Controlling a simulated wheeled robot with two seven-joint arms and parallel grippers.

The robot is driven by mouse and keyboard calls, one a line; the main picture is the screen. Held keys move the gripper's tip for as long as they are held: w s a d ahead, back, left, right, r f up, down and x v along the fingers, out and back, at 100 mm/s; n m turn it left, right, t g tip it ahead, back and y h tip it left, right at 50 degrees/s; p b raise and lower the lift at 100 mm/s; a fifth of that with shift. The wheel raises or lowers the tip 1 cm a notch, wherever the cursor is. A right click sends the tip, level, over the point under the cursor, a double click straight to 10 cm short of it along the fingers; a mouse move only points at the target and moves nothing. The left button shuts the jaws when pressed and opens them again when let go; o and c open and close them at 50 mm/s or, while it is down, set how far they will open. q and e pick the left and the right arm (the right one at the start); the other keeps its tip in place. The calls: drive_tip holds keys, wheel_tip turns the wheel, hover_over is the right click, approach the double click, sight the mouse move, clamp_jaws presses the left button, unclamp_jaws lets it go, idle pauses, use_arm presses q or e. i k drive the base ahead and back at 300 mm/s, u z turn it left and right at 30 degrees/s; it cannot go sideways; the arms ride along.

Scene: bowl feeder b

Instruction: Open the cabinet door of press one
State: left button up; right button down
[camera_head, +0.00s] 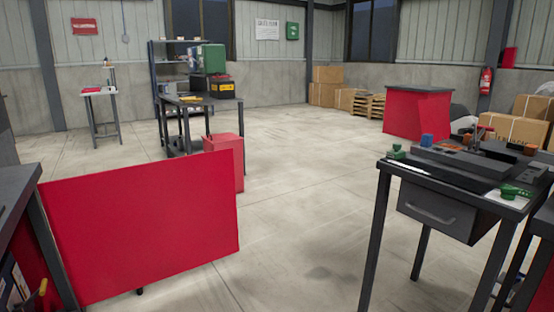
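A large flat red panel (140,225) stands upright in the left foreground. Its left edge meets the front corner of a dark-topped cabinet (14,185) at the left picture edge. The panel looks like a cabinet door standing swung out from that cabinet. Part of the cabinet's red side and some small items, one of them yellow, show at the lower left. No label shows whether this is press one, and no press is clearly visible on top. Neither of my grippers is in view, and nothing touches the panel.
A dark workbench (432,207) with a drawer, green clamps and tools stands at the right. Behind the panel are a red box (228,150) and a dark table (185,102). Another red cabinet (415,112) and cardboard boxes stand farther back. The middle floor is clear.

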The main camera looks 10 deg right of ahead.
sight(119, 231)
drive_tip(key=z, duration=0.35)
drive_tip(key=i, duration=1.95)
drive_tip(key=u, duration=1)
